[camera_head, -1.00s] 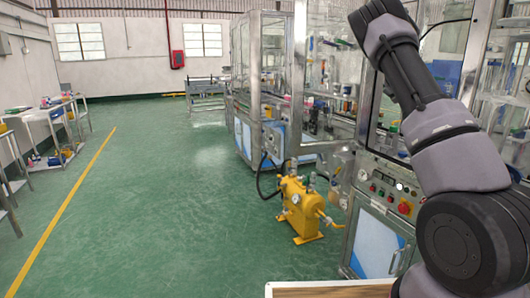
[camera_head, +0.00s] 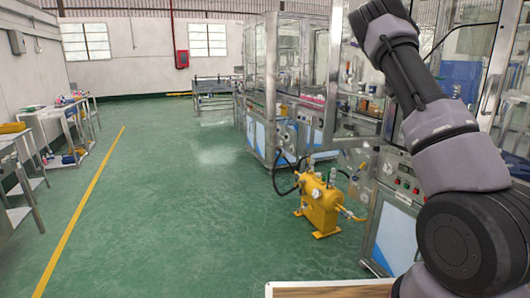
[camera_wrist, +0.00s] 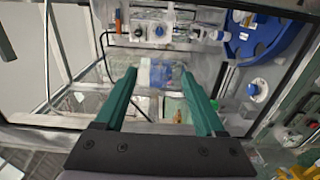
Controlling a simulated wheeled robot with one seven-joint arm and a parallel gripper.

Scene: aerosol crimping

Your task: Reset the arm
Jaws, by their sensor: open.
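My gripper (camera_wrist: 160,88) shows in the wrist view with two green fingers set wide apart. It is open, with nothing between the fingers. Behind the fingers is the inside of a framed machine, with a blue round disc (camera_wrist: 258,35) at the upper right and small fittings along the top. In the head view my dark arm rises along the right side, bent at the top. My gripper is out of that view.
A glazed machine cabinet (camera_head: 395,190) stands close behind my arm on the right. A yellow pump unit (camera_head: 321,203) with hoses sits on the floor beside it. Benches (camera_head: 62,127) line the left wall. The green floor between (camera_head: 170,210) is clear.

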